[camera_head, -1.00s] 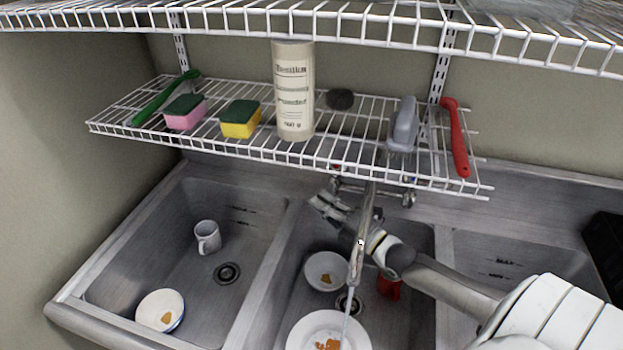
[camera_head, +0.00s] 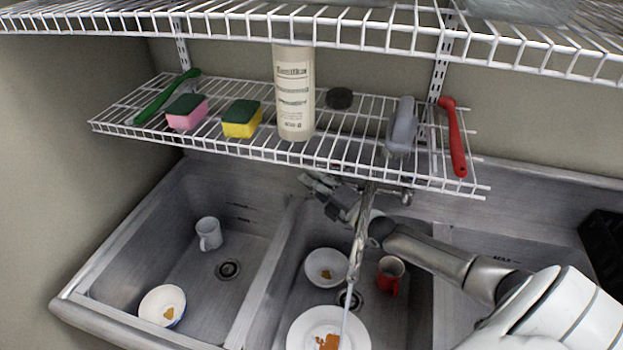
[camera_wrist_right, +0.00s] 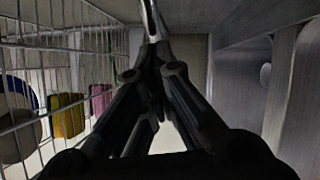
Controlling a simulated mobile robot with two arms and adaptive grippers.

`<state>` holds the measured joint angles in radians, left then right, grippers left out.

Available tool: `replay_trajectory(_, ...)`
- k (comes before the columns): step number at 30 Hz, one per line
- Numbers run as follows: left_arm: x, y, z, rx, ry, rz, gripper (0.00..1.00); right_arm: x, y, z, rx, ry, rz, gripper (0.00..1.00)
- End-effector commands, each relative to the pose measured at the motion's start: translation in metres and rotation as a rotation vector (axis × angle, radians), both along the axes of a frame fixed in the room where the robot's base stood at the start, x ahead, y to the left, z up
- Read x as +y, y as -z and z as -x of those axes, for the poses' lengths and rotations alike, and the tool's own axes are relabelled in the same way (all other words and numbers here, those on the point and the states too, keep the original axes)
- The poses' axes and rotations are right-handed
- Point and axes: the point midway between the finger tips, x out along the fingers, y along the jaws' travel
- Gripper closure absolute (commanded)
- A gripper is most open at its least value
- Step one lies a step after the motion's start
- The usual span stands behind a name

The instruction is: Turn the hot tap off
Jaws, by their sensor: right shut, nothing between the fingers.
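The metal tap (camera_head: 361,232) rises at the back of the middle sink, its spout pointing toward me. A thin stream of water (camera_head: 345,312) runs from it onto a plate below. One tap handle (camera_head: 407,196) shows at the right of its base; the left side is hidden behind my right gripper. My right gripper (camera_head: 308,181) is shut and empty, left of the tap's base, under the lower shelf's front edge. In the right wrist view the closed fingers (camera_wrist_right: 150,75) point at a shiny metal bar (camera_wrist_right: 152,20). My left gripper is not in view.
The lower wire shelf (camera_head: 235,149) hangs just above the tap and gripper, holding sponges, a bottle (camera_head: 294,95) and brushes. The middle sink holds a plate (camera_head: 301,328), a bowl (camera_head: 313,272) and a red mug (camera_head: 388,284). The left sink holds a mug (camera_head: 209,234) and bowl (camera_head: 156,295).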

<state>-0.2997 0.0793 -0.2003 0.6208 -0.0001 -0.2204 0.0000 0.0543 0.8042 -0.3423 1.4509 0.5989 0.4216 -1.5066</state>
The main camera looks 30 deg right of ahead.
Motion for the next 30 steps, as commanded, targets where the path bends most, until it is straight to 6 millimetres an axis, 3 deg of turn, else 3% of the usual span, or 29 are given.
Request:
replay_trajectory(5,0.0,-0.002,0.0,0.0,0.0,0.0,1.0,0.001,-0.001,0.0,-0.001,0.005,-0.001,1.0)
replay_trajectory(21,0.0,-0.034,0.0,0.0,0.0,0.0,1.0,0.0,-0.003,-0.016,-0.004,0.188,-0.006,1.0)
replay_trajectory(30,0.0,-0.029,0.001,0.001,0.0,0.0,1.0,-0.003,0.0,-0.025,0.0,0.212,0.001,1.0)
